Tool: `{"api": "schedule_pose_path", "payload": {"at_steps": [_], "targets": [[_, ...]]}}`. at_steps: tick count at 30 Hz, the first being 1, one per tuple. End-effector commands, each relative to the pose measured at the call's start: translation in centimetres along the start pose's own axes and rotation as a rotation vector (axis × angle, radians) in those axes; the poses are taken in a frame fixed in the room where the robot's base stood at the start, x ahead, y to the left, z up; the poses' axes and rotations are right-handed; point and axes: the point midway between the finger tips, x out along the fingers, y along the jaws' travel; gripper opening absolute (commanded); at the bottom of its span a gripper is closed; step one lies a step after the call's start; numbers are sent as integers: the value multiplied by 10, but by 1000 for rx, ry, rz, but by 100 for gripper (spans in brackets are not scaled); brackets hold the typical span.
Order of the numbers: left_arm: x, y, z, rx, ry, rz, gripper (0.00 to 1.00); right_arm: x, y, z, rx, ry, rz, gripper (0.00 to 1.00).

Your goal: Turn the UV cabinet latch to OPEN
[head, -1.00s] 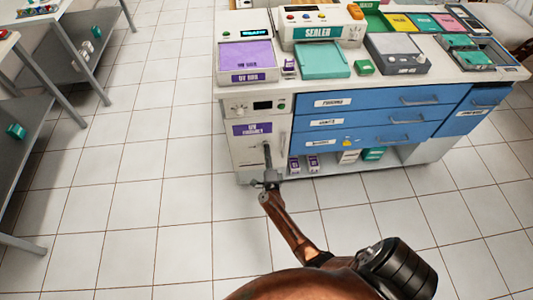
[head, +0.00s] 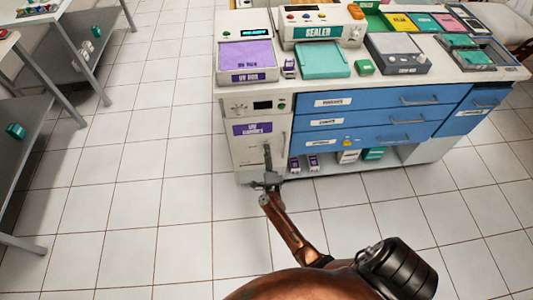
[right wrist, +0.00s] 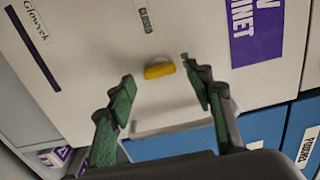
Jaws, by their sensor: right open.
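The white UV cabinet (head: 262,160) with a purple label stands at the left end of the counter. In the right wrist view, its pale front (right wrist: 85,60) fills much of the picture. A small yellow latch (right wrist: 159,71) sits on that front, its long side nearly level in the picture. A small dark label (right wrist: 146,20) is above it, too small to read surely. My right gripper (right wrist: 163,86) is open, its fingertips on either side of the latch with gaps visible. In the head view, my right gripper (head: 268,158) is before the cabinet and hides the latch. My left gripper is out of view.
A pale bar handle (right wrist: 172,128) lies between my fingers below the latch in the wrist view. Blue drawers (head: 380,120) adjoin the cabinet on the right. Small boxes (head: 313,162) stand on the low shelf beside it. The tiled floor (head: 150,200) to the left is clear.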

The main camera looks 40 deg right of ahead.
Motion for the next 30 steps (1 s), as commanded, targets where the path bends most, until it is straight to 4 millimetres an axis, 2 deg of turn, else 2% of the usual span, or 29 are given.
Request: {"api": "schedule_pose_path", "payload": {"at_steps": [6,12,30], "targets": [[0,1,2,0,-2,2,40,-38,2,0,1,2,4,48],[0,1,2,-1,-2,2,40,-60,1,1,1,0,2,48],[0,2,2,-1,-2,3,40,-64,1,0,-1,0,1,48]]}}
